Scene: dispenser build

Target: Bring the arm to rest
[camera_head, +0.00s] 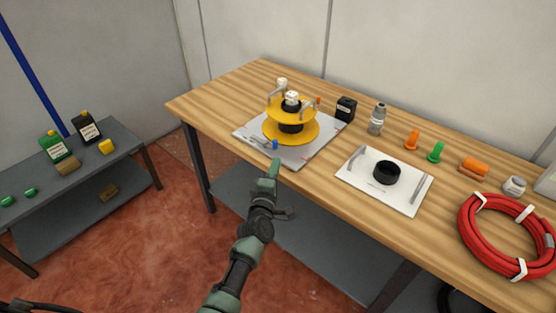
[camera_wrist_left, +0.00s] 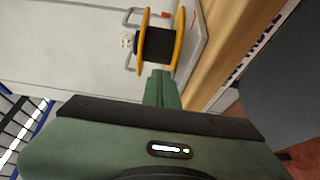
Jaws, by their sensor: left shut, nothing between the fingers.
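My left gripper (camera_head: 274,168) is shut and empty in the head view. It is in front of the wooden workbench's near edge, just below the light board that carries the yellow spool dispenser (camera_head: 298,133). The shut fingers also show in the left wrist view (camera_wrist_left: 162,88), with the yellow and black spool (camera_wrist_left: 158,45) beyond them. I cannot tell exactly how far the fingertips are from the board. My right gripper is not in view.
The wooden workbench (camera_head: 230,95) holds a white plate with handles (camera_head: 405,198), a red hose coil (camera_head: 480,235), bottles, and orange and green parts. A low grey shelf (camera_head: 110,150) with bottles stands at the left. Open red floor (camera_head: 140,240) lies between them.

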